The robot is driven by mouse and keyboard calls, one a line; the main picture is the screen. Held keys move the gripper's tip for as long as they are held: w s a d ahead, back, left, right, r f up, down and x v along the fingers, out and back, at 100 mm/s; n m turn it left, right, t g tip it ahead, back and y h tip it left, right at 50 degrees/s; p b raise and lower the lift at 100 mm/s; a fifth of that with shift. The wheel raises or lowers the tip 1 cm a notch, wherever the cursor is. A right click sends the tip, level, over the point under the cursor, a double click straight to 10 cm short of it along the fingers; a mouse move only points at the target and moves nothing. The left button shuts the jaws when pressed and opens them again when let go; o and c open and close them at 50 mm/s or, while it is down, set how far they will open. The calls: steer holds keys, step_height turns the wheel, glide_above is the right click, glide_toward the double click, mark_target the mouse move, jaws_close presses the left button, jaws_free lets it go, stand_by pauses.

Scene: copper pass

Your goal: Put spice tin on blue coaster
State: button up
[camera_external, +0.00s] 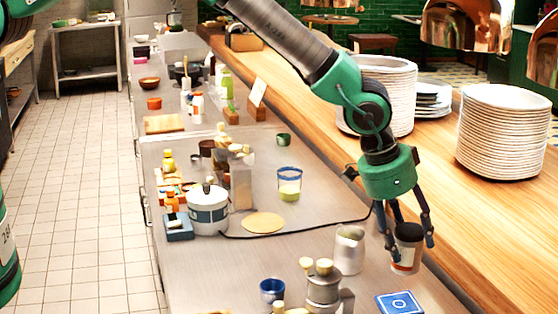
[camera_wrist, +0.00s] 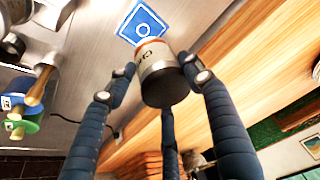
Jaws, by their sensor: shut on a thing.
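The spice tin (camera_external: 406,249) is a small cylinder with a dark lid and a white and red label. My gripper (camera_external: 408,238) is shut on it, with its fingers around the tin's sides. In the wrist view the tin (camera_wrist: 160,75) sits between the fingers of my gripper (camera_wrist: 155,82). The blue coaster (camera_external: 399,303) is a flat blue square with a white ring, lying on the steel counter at the front right. In the wrist view the coaster (camera_wrist: 141,22) appears just beyond the tin, partly covered by it. The tin appears raised behind the coaster and apart from it.
A blue cup (camera_external: 272,291) and a grinder-like metal pot (camera_external: 323,287) stand further left. The wooden ledge (camera_external: 440,210) with plate stacks (camera_external: 503,132) runs along the right. Bare counter lies around the coaster's left.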

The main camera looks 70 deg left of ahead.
mark_target(402, 273)
steer(key=shift+f+p, duration=0.35)
steer(key=shift+f, duration=2.15)
steer(key=shift+f, duration=0.15)
steer(key=shift+f+p, duration=0.35)
steer(key=shift+f, duration=1.35)
steer(key=shift+f, duration=0.15)
steer(key=o, duration=1.4)
steer(key=shift+r, duration=0.25)
steer(key=b+v, duration=0.1)
steer(key=v, duration=1)
steer(key=shift+s+r+b, duration=0.2)
steer(key=shift+r+b, duration=0.1)
steer(key=shift+b, duration=0.05)
